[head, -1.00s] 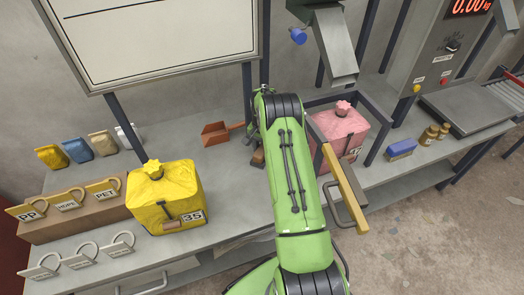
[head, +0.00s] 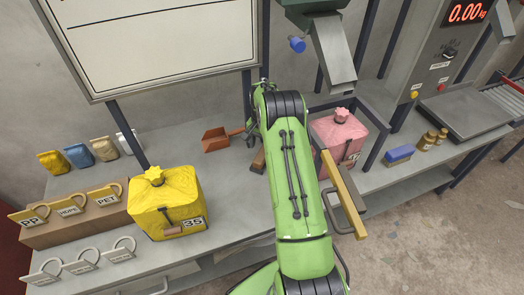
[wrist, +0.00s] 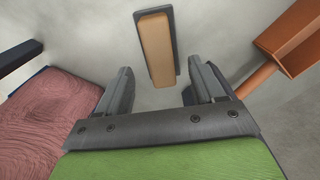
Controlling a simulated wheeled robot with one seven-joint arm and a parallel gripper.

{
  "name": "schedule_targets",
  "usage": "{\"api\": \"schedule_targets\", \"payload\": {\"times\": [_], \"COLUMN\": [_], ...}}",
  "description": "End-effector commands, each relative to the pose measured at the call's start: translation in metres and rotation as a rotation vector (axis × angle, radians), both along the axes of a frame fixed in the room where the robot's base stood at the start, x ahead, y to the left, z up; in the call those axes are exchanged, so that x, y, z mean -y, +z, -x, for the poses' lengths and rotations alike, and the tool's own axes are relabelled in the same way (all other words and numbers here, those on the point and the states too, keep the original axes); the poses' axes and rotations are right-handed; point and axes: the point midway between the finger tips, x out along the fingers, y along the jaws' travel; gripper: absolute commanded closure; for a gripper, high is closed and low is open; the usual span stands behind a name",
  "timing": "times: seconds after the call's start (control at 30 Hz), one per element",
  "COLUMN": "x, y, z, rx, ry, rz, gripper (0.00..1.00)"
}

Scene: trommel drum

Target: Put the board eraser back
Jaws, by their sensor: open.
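The board eraser, a tan wooden block with a dark grey underside (wrist: 155,48), lies on the pale grey bench top in the wrist view. It is ahead of my gripper (wrist: 161,80), roughly between the lines of the two fingers, and apart from them. The fingers are open with nothing between them. The whiteboard (head: 170,45) stands above the back of the bench at the upper left.
An orange-brown scoop (wrist: 296,40) lies right of the eraser in the wrist view. The pink container (wrist: 45,110) is close on the left. A yellow container (head: 165,205) stands left of my arm.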

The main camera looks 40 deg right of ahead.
Motion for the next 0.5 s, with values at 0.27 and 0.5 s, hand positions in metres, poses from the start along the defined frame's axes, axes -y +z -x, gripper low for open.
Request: {"api": "schedule_targets", "payload": {"times": [0.27, 0.5], "x": [0.0, -0.026], "y": [0.063, 0.122], "z": [0.0, 0.003], "rx": [0.0, 0.042], "ry": [0.0, 0.094], "rz": [0.0, 0.026], "gripper": [0.32, 0.32]}}
